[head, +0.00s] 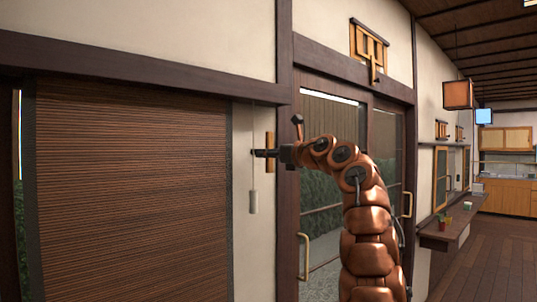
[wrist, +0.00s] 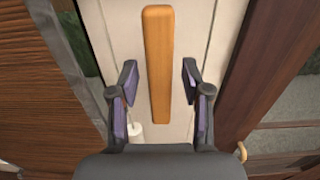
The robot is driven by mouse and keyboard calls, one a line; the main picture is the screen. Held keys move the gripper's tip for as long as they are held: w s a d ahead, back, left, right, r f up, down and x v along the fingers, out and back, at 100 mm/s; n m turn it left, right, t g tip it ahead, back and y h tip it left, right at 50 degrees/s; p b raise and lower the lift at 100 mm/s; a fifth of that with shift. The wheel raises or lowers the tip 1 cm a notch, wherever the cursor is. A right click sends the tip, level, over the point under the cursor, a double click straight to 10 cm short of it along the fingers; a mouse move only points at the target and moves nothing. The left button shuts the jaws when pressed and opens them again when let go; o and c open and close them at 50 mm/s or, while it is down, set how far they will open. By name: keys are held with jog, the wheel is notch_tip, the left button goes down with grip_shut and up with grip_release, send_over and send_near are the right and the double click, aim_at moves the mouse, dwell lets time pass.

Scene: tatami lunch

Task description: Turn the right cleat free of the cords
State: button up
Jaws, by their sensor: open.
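The cleat is an upright, light-wood bar (head: 270,142) on the narrow pale wall strip between the blind and the dark post. In the wrist view the cleat (wrist: 158,50) stands nearly vertical in the middle. My gripper (wrist: 159,80) is open, with one finger on each side of the cleat's lower half and a gap on both sides. In the head view my gripper (head: 259,153) reaches the cleat from the right. A thin cord hangs left of the cleat, ending in a pale weight (head: 253,202), which also shows in the wrist view (wrist: 135,132). I cannot see cords wrapped on the cleat.
A lowered brown slatted blind (head: 132,185) fills the left. A dark post (head: 286,220) and glazed doors with a handle (head: 304,258) stand right of the cleat. A wall shelf (head: 445,234) with small items is farther right. Wooden floor (head: 495,265) there is open.

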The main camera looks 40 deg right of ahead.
jog(key=shift+s, duration=0.1)
jog(key=s, duration=1.1)
jog(key=shift+s+a, duration=0.15)
jog(key=shift+s, duration=0.25)
dwell(0.6)
dwell(0.6)
